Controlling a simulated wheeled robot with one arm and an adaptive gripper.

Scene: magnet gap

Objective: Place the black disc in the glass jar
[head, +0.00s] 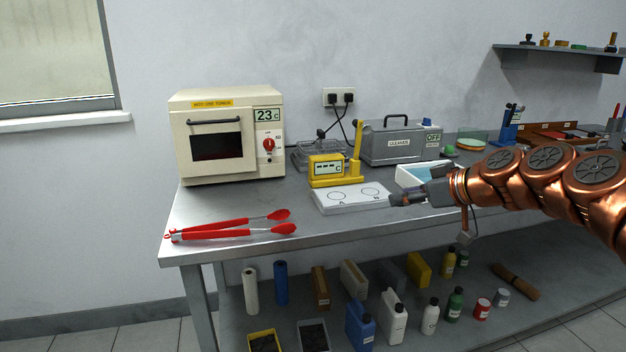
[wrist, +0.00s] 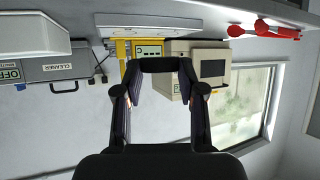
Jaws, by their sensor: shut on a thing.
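My gripper (head: 405,199) is over the bench, beside the right end of a white board marked A and B. In the wrist view, my gripper (wrist: 160,78) has its fingers apart, with a dark flat piece, the black disc (wrist: 160,64), bridging their tips. It is shut on this disc, seen nearly edge-on. In the head view the disc cannot be told apart from the dark fingertips. I cannot clearly make out a glass jar; a greenish clear container (head: 474,135) stands at the back right.
The white board (head: 335,204) lies in front of a yellow gauge (head: 325,172). An open white tray (head: 408,180) is just behind my gripper. A grey cleaner (head: 385,144), a cream oven (head: 230,135) and red tongs (head: 225,232) are on the bench. The front middle is clear.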

